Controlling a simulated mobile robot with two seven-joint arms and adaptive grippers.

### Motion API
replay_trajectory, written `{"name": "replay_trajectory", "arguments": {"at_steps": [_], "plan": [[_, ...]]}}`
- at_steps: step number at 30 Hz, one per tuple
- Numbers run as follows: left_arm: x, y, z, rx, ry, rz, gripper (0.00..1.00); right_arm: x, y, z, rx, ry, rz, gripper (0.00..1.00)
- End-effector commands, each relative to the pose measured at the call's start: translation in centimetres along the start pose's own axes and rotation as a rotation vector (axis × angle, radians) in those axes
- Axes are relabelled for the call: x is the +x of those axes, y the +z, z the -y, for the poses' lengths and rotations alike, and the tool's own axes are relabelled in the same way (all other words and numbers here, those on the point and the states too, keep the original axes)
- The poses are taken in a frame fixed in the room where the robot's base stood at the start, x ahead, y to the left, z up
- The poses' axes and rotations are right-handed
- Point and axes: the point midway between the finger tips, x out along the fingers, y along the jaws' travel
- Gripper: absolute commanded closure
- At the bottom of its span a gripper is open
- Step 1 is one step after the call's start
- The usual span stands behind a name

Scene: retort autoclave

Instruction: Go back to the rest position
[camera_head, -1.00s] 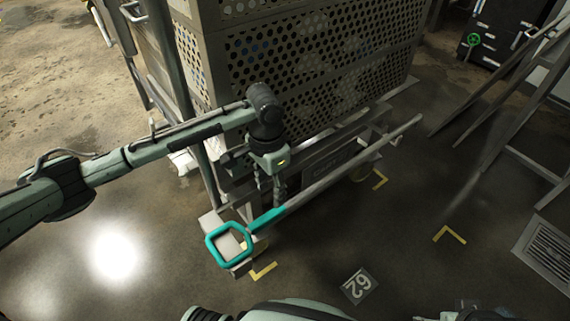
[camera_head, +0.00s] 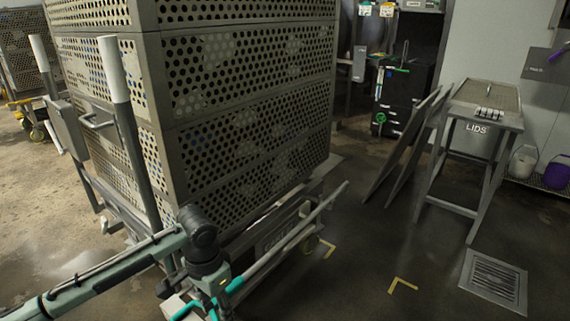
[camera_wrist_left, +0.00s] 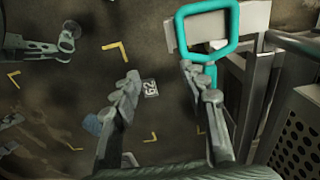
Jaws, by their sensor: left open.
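My left gripper (camera_head: 214,298) is low in the head view, beside the basket cart, and its fingertips are hard to make out there. In the left wrist view its two fingers (camera_wrist_left: 160,82) are spread apart with only floor between them. A teal loop handle (camera_wrist_left: 180,27) is beyond the right finger, and part of it shows at the bottom of the head view (camera_head: 186,311). The handle is outside the jaws; whether the right finger touches it is unclear. What looks like my right gripper (camera_wrist_left: 68,42) is at the upper left of the wrist view, its jaws unclear.
A tall perforated basket stack (camera_head: 245,90) on a cart with a grey rail (camera_head: 290,240) stands close to my left arm. A table marked LIDS (camera_head: 485,112) and leaning panels (camera_head: 405,150) stand at right. Floor with yellow corner marks (camera_head: 403,284) is clear between.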

Motion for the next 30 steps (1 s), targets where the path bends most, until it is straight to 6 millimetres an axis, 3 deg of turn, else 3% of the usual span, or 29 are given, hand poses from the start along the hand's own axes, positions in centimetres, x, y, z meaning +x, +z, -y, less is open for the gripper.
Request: {"name": "replay_trajectory", "arguments": {"at_steps": [2, 11, 17, 20, 23, 27, 30], "plan": [[0.0, 0.0, 0.0, 0.000, 0.000, 0.000, 0.56, 0.0, -0.1, 0.0, 0.000, 0.000, -0.002, 0.15], [3.1, -1.1, -4.1, -0.037, 0.060, -0.153, 0.56, 0.8, -0.3, -0.1, 0.000, -0.002, -0.004, 0.15], [5.6, -0.1, -5.6, -0.135, 0.075, -0.262, 0.56, 1.5, -0.5, 0.1, 0.000, -0.007, -0.006, 0.15], [7.6, 2.2, -5.4, -0.230, 0.054, -0.306, 0.56, 2.7, 0.0, 0.7, 0.003, -0.019, 0.008, 0.15], [9.9, 6.5, -4.2, -0.340, -0.005, -0.317, 0.56, 3.5, 0.2, 0.9, 0.003, -0.024, 0.012, 0.15], [12.4, 14.1, -2.4, -0.460, -0.115, -0.274, 0.56, 4.3, 0.5, 1.0, 0.002, -0.028, 0.015, 0.15], [13.3, 18.2, -1.4, -0.500, -0.178, -0.239, 0.56, 4.7, 0.6, 1.1, 0.002, -0.030, 0.018, 0.15]]}}
